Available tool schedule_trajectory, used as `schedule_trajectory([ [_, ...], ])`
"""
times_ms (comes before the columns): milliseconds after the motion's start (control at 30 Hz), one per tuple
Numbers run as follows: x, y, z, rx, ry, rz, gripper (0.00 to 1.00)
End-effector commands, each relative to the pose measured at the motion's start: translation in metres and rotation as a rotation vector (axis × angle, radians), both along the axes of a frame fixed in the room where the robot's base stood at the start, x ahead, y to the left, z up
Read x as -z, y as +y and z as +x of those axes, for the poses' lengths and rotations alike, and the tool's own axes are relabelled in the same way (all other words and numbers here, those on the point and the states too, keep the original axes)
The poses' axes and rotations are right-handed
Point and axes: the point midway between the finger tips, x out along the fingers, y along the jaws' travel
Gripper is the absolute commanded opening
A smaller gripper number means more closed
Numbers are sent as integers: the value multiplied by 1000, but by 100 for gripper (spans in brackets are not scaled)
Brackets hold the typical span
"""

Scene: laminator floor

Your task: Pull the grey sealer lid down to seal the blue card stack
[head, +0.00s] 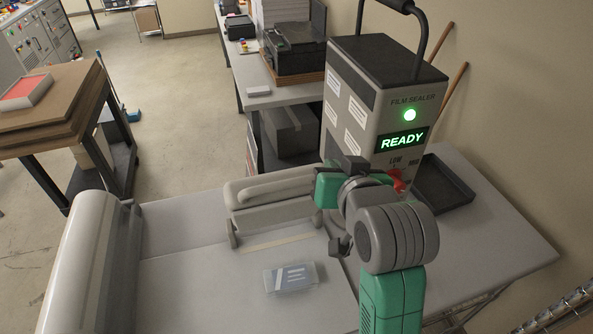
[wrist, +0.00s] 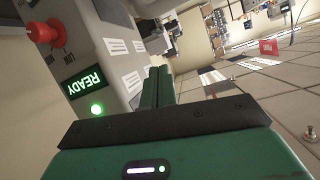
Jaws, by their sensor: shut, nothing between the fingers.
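The grey sealer lid (head: 268,208) stands raised at the back of the work table in the head view, with a long handle bar (head: 275,185) along its top. A pale strip (head: 278,244) lies on the table in front of it. The blue card stack (head: 290,278), in clear wrap, lies flat nearer to me, apart from the strip. My green gripper is beside the lid's right end in the head view, partly hidden by my wrist; I cannot tell whether it touches the lid. In the wrist view its fingers (wrist: 159,72) are together and empty. Lid and stack do not show there.
The film sealer cabinet (head: 365,110), with a lit READY display and red knob (head: 396,179), stands close behind my wrist. A black tray (head: 445,184) is at right. A large grey roller (head: 82,262) borders the table at left. The table around the stack is clear.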

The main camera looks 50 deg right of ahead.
Motion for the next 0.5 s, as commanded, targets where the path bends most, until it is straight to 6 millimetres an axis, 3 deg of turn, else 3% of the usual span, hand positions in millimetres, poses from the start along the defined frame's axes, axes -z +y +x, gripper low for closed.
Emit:
schedule_trajectory([
  [167,5,-11,15,0,1,-1,0],
  [500,31,-50,72,-2,0,-2,0],
])
